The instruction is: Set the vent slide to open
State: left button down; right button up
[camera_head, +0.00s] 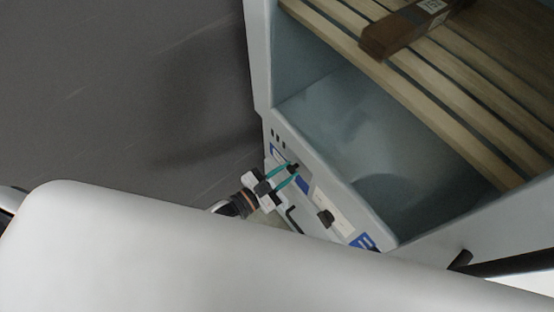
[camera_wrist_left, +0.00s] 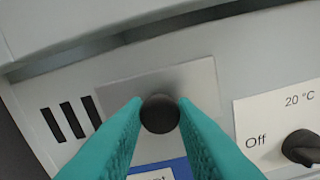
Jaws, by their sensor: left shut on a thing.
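The vent slide's dark round knob (camera_wrist_left: 160,113) sits on a grey plate (camera_wrist_left: 197,80) on the front panel, beside a set of black vent slots (camera_wrist_left: 68,122). My left gripper (camera_wrist_left: 160,120) has its teal fingers shut on the knob, one on each side. In the head view the knob (camera_head: 293,167) is small at the panel's upper left, with my left gripper (camera_head: 288,176) reaching it from below left. A blue label below the plate is partly hidden by the fingers. My right gripper is not in view.
A second dark knob (camera_wrist_left: 301,147) with "Off" and "20 °C" marks is to the right. Above the panel is an open chamber with wooden slats (camera_head: 420,95) and a brown box (camera_head: 405,30) on them. A black handle (camera_head: 461,260) is at the lower right.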

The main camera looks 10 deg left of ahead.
pick_arm(q)
jog(key=shift+s+d, duration=0.15)
jog(key=shift+d, duration=0.05)
jog(key=c, duration=1.2)
grip_release()
jog(key=shift+s+a, duration=0.15)
jog(key=b+v, duration=0.1)
jog(key=v, duration=1)
jog(key=shift+s+a, duration=0.15)
jog(key=shift+s, duration=0.1)
